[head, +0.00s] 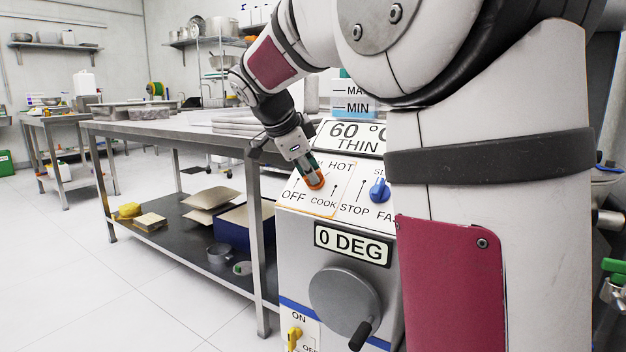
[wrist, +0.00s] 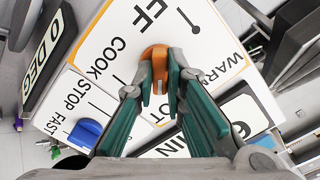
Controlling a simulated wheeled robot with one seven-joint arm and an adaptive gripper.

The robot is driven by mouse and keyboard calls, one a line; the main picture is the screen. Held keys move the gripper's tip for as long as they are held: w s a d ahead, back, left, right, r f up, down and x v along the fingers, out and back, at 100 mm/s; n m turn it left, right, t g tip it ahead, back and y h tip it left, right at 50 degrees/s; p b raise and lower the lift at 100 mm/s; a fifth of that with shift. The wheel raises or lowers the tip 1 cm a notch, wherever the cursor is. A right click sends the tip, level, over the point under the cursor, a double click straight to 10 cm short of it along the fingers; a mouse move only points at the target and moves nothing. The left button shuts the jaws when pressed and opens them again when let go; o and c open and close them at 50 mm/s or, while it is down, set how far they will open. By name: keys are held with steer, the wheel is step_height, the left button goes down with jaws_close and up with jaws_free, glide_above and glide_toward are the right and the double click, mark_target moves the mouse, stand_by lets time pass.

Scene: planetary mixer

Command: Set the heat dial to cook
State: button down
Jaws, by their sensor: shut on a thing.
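The heat dial is an orange knob (wrist: 155,55) on a white, orange-edged plate marked OFF, COOK, HOT and, in the wrist view, WARM. In the head view the dial (head: 317,185) is partly covered by my gripper (head: 311,176), which reaches down onto it from the upper left. In the wrist view the green-padded fingers of my gripper (wrist: 160,75) are closed on the dial's two sides. The COOK mark shows beside the dial.
A blue knob (head: 380,190) on the STOP, SLOW and FAST plate sits just right of the dial. Below are a 0 DEG display (head: 352,244), a grey handwheel (head: 345,302) and a yellow switch (head: 294,338). A steel table (head: 190,130) stands left of the machine.

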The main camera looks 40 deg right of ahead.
steer(key=shift+m, duration=0.3)
steer(key=m, duration=0.3)
steer(key=shift+m, duration=0.7)
steer(key=m, duration=0.3)
steer(key=c, duration=2.1)
jaws_free()
steer(key=shift+m, duration=0.5)
steer(key=o, duration=0.6)
